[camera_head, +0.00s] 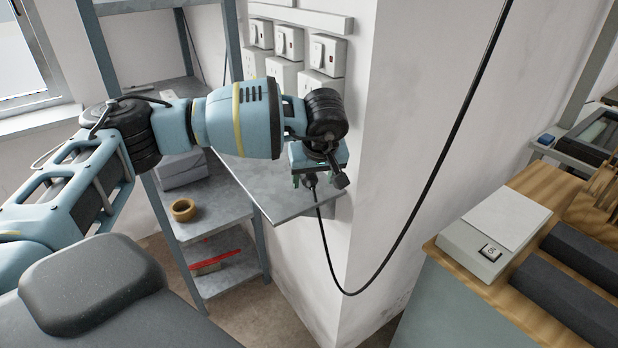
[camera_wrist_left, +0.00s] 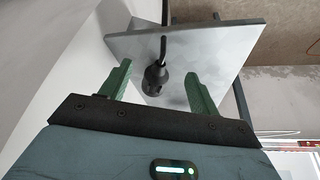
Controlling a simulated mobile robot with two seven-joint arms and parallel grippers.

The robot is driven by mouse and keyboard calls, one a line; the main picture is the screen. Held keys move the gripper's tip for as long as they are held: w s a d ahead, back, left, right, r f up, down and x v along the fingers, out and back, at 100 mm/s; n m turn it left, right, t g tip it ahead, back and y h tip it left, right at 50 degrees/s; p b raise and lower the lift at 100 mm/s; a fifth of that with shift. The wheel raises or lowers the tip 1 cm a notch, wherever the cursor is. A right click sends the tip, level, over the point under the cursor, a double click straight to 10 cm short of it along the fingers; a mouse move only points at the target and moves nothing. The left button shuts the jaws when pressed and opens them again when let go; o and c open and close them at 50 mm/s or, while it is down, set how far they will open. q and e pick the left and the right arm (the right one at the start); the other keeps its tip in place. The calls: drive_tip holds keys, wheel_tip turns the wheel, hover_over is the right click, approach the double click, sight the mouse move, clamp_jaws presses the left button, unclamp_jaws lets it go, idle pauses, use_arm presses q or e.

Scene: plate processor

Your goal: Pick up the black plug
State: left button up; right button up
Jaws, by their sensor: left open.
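The black plug (camera_head: 311,181) is on the grey metal shelf (camera_head: 265,188) near its right corner, with a black cable (camera_head: 401,232) leading from it. My left gripper (camera_head: 312,174) points down just above the shelf, directly over the plug, and partly hides it. In the left wrist view, the green fingers (camera_wrist_left: 158,88) are open, with the plug (camera_wrist_left: 154,79) between them. A gap shows on either side of the plug, wider on the right. The wrist view does not clearly show how far the fingertips reach past the plug. My right gripper is not in view.
Wall sockets with switches (camera_head: 292,58) are behind my left wrist. The white wall corner stands right beside the shelf. The cable hangs in a loop in front of it. A lower shelf (camera_head: 215,217) holds a tape roll (camera_head: 183,210). A wooden bench (camera_head: 513,300) is at right.

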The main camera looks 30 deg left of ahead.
sight(311, 180)
use_arm(q)
drive_tip(key=shift+w+a+f, duration=0.95)
drive_tip(key=shift+a+f, duration=0.05)
drive_tip(key=shift+f, duration=0.15)
drive_tip(key=shift+w+a+f, duration=0.1)
drive_tip(key=shift+f, duration=0.2)
drive_tip(key=c, duration=1.1)
drive_tip(key=shift+r, duration=0.1)
